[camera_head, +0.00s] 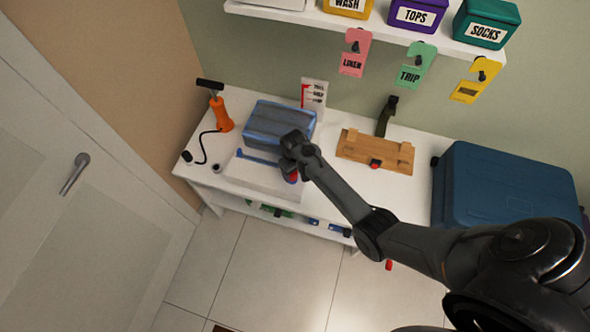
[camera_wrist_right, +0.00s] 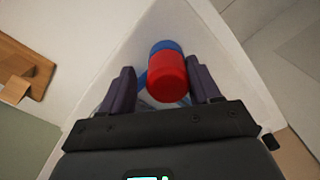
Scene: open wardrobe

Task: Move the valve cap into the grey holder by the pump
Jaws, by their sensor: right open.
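The valve cap, a red cylinder (camera_head: 291,178), shows partly below my right gripper at the front of the white table, its upper part hidden by the gripper. In the right wrist view the red cap (camera_wrist_right: 168,78) is between the two fingers, with a blue round part behind it. My right gripper (camera_head: 289,168) is open, with its fingers (camera_wrist_right: 162,80) on either side of the cap; I cannot tell whether they touch it. The orange pump (camera_head: 221,114) stands at the table's left end. A small grey ring-shaped holder (camera_head: 217,167) sits near it. My left gripper is not in view.
A black hose (camera_head: 200,150) runs from the pump. A wooden board (camera_head: 375,152) and a blue suitcase (camera_head: 505,190) are to the right. A shelf (camera_head: 360,20) overhangs the back.

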